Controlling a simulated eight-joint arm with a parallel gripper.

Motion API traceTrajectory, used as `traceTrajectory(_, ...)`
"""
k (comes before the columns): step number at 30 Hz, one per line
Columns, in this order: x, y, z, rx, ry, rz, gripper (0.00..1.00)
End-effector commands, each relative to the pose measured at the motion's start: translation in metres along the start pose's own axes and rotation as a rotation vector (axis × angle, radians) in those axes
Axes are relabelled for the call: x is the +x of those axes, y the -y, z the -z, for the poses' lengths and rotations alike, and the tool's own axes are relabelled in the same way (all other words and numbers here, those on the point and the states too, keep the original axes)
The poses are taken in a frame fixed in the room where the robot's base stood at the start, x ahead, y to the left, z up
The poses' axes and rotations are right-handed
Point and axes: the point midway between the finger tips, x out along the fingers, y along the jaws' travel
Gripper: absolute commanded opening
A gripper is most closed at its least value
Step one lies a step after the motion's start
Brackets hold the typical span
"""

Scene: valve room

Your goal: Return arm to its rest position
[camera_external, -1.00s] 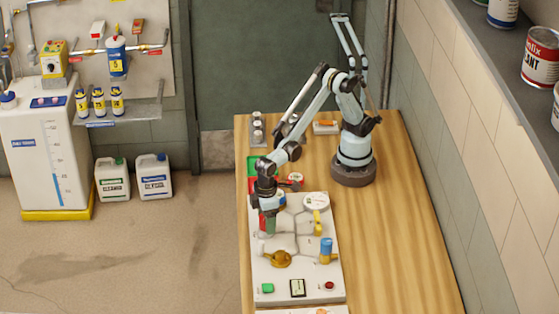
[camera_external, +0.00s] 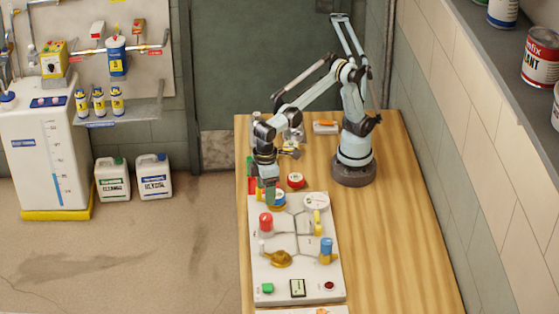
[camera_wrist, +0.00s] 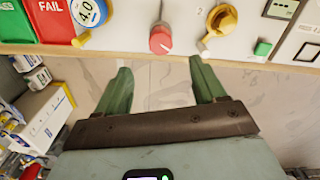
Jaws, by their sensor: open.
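My gripper (camera_external: 270,195) hangs above the far left end of the white valve panel (camera_external: 305,270), with its fingers pointing down. In the wrist view, its two green fingers (camera_wrist: 160,70) are apart with nothing between them. The red knob (camera_external: 265,223) on the panel stands clear of the fingers; in the wrist view the red knob (camera_wrist: 160,39) is beyond the fingertips. The yellow valve handle (camera_external: 281,259) and blue valve (camera_external: 326,248) are farther along the panel. My arm is still stretched out over the table.
The wooden table (camera_external: 400,240) is bare to the right of the panel. A red round piece (camera_external: 295,180) lies beyond the panel's far edge. A green-and-red tray is partly hidden behind my gripper; its red FAIL part (camera_wrist: 52,20) shows in the wrist view. A tiled wall stands at right.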

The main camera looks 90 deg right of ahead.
Motion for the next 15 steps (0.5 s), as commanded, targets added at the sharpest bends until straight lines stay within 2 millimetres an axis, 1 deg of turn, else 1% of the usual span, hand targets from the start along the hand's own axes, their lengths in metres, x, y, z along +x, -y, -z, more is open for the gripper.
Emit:
traceTrajectory(3, -0.003, 0.000, 0.000, 0.000, 0.000, 0.000, 0.70)
traceTrajectory(11, -0.003, -0.001, 0.000, 0.001, -0.001, 0.000, 0.70)
traceTrajectory(13, -0.004, -0.005, 0.000, 0.005, -0.006, 0.003, 0.70)
traceTrajectory(15, -0.005, -0.017, 0.001, 0.014, -0.021, 0.011, 0.70)
